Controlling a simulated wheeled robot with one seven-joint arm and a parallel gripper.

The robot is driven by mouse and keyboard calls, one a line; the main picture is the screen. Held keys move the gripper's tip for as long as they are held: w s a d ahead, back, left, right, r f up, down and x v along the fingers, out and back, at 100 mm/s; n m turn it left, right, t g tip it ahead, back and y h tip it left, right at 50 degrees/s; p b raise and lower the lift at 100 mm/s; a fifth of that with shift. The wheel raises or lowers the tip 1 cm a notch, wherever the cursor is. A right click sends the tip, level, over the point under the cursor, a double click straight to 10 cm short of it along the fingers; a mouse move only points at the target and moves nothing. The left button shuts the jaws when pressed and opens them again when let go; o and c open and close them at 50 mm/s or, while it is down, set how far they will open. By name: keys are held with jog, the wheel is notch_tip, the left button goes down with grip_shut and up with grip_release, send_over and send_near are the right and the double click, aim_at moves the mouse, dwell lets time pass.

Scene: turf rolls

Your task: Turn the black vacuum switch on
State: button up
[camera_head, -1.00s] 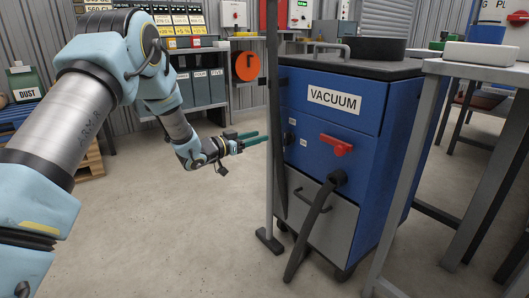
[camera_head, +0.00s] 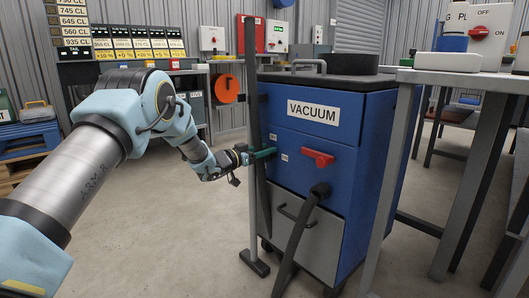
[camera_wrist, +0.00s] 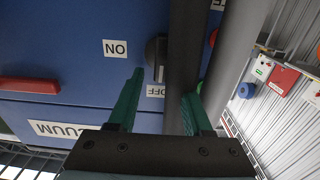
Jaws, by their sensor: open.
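The blue vacuum cabinet (camera_head: 345,140) carries a VACUUM label and stands right of my gripper (camera_head: 264,154). In the wrist view, the black switch (camera_wrist: 152,52) sits on the blue panel, between an ON label (camera_wrist: 116,48) and an OFF label (camera_wrist: 155,91). A pale part of the switch lies near the OFF label. My gripper (camera_wrist: 163,83) is open, its green fingers pointing at the panel and the left fingertip close to the switch; I cannot tell if they touch. A dark upright partly covers the switch. The switch is hidden in the head view.
A grey post (camera_head: 252,90) stands at the cabinet's left front, close to my fingers. A red handle (camera_head: 318,158) and a black hose (camera_head: 300,225) are on the cabinet front. A grey table frame (camera_head: 385,190) stands to the right.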

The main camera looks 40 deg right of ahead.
jog(key=shift+c, duration=0.2)
grip_shut()
dwell(0.4)
